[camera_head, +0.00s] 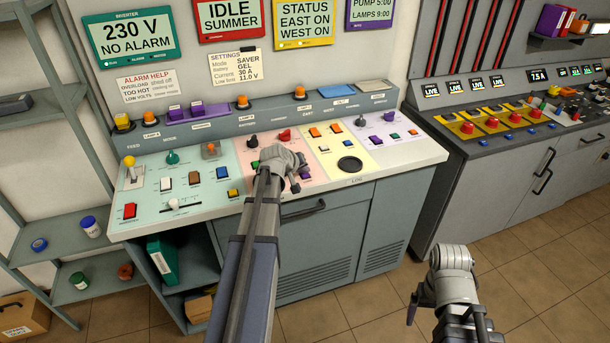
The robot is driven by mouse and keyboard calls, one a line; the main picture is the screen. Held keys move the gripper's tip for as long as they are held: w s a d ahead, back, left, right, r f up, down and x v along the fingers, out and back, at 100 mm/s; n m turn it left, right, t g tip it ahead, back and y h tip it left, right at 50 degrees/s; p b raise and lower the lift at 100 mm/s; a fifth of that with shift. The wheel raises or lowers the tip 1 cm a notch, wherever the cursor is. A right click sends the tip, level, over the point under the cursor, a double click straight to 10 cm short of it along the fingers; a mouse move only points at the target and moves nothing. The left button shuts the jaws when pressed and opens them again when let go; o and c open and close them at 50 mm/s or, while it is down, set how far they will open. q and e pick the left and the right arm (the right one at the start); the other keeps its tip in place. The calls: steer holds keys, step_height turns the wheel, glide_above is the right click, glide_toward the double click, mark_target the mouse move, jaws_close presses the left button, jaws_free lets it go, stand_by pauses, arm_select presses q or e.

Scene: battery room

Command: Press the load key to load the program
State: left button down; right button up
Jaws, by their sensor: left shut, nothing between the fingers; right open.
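The control desk (425,150) has pastel panels with many small keys, knobs and switches. Their labels are too small to read, so I cannot tell which one is the load key. My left gripper (291,180) is shut and empty above the pink panel (258,137). It hides part of that panel, and I cannot tell whether it touches a key. A purple key (307,168) shows just right of it, with a white key (322,149) on the yellow panel. My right gripper (411,312) is open and empty, low in front of the desk, away from the keys.
Wall screens above the desk include a green one reading 230 V NO ALARM (130,37) and a red one reading IDLE SUMMER (229,16). A second console (465,145) with red buttons stands at the right. Shelves (45,190) stand at the left. The tiled floor in front is clear.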

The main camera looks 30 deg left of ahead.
mark_target(304, 176)
arm_select(q)
steer(key=shift+f, duration=0.2)
steer(key=shift+r, duration=0.15)
stand_by(0.4)
steer(key=shift+r+p, duration=0.7)
steer(key=shift+r, duration=0.05)
step_height(304, 176, up, 5)
steer(key=p, duration=0.5)
stand_by(0.6)
